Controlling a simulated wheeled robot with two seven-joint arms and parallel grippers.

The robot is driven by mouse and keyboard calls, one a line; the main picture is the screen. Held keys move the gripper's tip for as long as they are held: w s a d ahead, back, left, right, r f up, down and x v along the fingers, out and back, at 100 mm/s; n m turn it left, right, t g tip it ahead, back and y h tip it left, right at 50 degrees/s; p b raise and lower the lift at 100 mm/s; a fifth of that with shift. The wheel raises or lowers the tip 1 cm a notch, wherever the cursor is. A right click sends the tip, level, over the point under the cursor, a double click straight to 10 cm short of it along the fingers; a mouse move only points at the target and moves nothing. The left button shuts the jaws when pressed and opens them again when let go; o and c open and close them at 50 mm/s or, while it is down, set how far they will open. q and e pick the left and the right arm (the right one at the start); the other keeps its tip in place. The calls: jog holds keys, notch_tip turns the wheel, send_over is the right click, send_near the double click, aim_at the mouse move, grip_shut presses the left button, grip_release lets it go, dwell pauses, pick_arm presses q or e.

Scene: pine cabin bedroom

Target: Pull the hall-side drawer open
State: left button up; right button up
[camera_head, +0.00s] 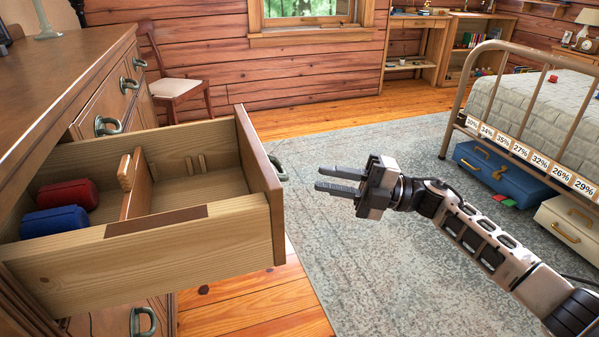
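A wooden drawer (190,243) stands pulled out of the dresser (75,50) at the left. Its front panel (258,160) faces right and bears a dark green handle (278,168). Inside, a divider splits it; a red rolled item (68,195) and a blue one (54,221) lie in the compartment nearer the dresser. The other compartment looks empty. My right gripper (317,178) is to the right of the handle, apart from it, its fingers pointing left with a gap between them and nothing held. My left gripper is out of view. Nothing marks which drawer is hall-side.
Other closed drawers with handles (107,125) show on the dresser. A chair (176,85) stands behind it. A bed (540,105) with a metal frame is at the right, with a blue suitcase (500,173) and a cream one (568,232) under it. The rug (350,260) between is open.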

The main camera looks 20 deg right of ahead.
jog(key=v, duration=0.6)
jog(key=shift+d, duration=0.4)
jog(key=shift+s+f, duration=0.1)
